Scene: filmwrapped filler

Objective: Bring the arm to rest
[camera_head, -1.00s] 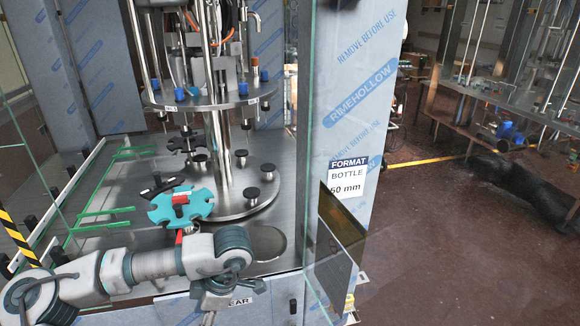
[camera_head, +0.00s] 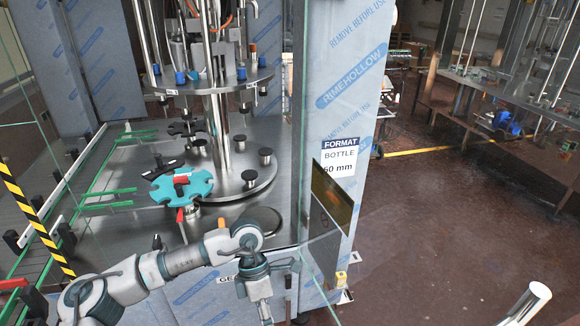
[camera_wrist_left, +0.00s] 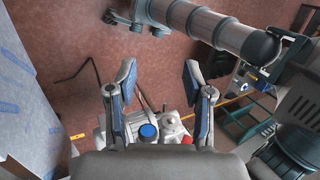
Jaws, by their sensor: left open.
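My left arm (camera_head: 190,258) comes in from the lower left of the head view, in front of the machine's steel deck (camera_head: 110,235). Its wrist bends down at the machine's front edge, and the fingers are not clear there. In the left wrist view my left gripper (camera_wrist_left: 158,78) is open, with two blue-padded fingers wide apart and nothing between them. My right gripper is not in view.
A clear door panel with a dark plate (camera_head: 332,197) stands right of the wrist. A yellow-and-black striped post (camera_head: 35,215) stands at left. A film-wrapped column (camera_head: 345,90) rises behind the door. Brown floor (camera_head: 430,220) is open at right.

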